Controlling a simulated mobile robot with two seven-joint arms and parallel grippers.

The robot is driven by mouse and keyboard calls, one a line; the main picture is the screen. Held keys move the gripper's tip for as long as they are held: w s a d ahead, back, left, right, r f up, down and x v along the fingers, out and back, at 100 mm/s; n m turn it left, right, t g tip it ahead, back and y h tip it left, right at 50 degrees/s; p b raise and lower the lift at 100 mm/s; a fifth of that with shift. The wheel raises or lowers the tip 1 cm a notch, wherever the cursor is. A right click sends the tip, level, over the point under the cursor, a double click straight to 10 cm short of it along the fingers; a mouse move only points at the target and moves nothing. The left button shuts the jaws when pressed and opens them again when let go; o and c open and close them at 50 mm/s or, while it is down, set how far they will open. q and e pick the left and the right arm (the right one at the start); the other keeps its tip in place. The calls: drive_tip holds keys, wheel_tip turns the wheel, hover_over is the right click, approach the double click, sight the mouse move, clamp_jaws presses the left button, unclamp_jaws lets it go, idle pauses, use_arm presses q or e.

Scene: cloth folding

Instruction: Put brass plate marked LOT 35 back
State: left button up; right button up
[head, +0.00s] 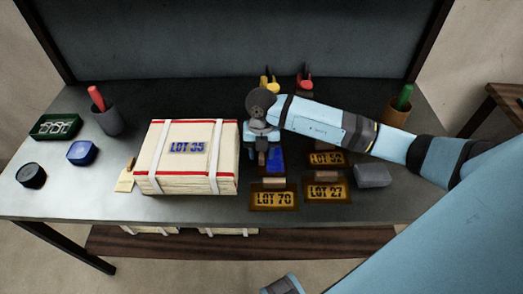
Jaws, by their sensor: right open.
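My right gripper (262,166) points down over the back left spot of a group of plates and is open. A blue-faced flat piece (275,160) lies right at its fingers, partly hidden by them. I cannot read any marking on it, so I cannot tell if it is the LOT 35 plate. Brass plates LOT 70 (273,200), LOT 27 (325,191) and LOT 52 (326,159) lie beside it, each with a brown grip block. A pale crate (188,178) with white straps bears LOT 35 in blue on top.
On the left stand a dark cup with a red stick (107,119), a blue box (81,153), a round black tin (32,175) and a green tray (55,126). A grey block (373,175) lies right of the plates. Red and yellow-handled items (304,82) stand behind my gripper.

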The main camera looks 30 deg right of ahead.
drive_tip(key=shift+r, duration=0.2)
wheel_tip(320, 180, up, 12)
drive_tip(key=w, duration=0.1)
drive_tip(key=shift+d, duration=0.4)
drive_tip(key=shift+w+f, duration=0.1)
drive_tip(key=shift+f, duration=0.05)
